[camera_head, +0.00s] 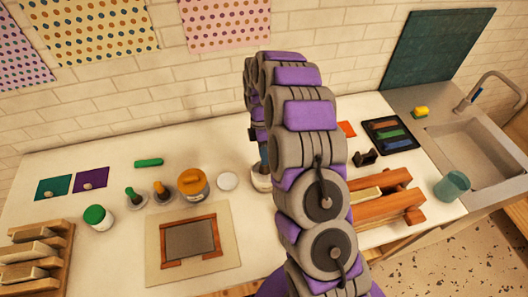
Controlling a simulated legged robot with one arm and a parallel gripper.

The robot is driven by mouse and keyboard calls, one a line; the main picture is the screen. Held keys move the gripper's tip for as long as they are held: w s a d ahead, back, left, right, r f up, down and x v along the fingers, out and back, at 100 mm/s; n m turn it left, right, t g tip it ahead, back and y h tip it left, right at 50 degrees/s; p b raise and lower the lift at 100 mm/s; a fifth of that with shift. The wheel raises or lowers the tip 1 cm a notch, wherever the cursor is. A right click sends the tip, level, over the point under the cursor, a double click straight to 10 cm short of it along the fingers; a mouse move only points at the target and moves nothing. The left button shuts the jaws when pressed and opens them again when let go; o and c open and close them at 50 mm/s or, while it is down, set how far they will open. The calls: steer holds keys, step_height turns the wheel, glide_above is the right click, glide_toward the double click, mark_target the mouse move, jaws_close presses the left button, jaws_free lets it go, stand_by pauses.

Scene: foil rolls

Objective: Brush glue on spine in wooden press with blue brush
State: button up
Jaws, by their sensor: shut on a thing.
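The wooden press (388,207) stands on the right part of the counter, with reddish-brown beams. A cream block, seemingly the book with its spine, (366,194) lies between the beams; my arm covers the press's left end. My gripper (258,137) points down behind my arm, mostly hidden, and is shut on the blue brush (263,153). Only a bit of blue shows. The brush is over or in a small whitish pot (261,180); I cannot tell whether its bristles touch the inside.
A jar with an orange lid (193,184), a white disc (228,181), green-handled and orange-handled tools and a framed board (189,241) lie left. A black tray (390,134), a small dark stand (365,157), a teal cup (453,186) and a sink (474,152) are right.

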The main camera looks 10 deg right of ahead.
steer(key=shift+f, duration=0.5)
stand_by(1.2)
steer(key=shift+r+p, duration=0.75)
steer(key=shift+r, duration=2.8)
steer(key=shift+f, duration=0.15)
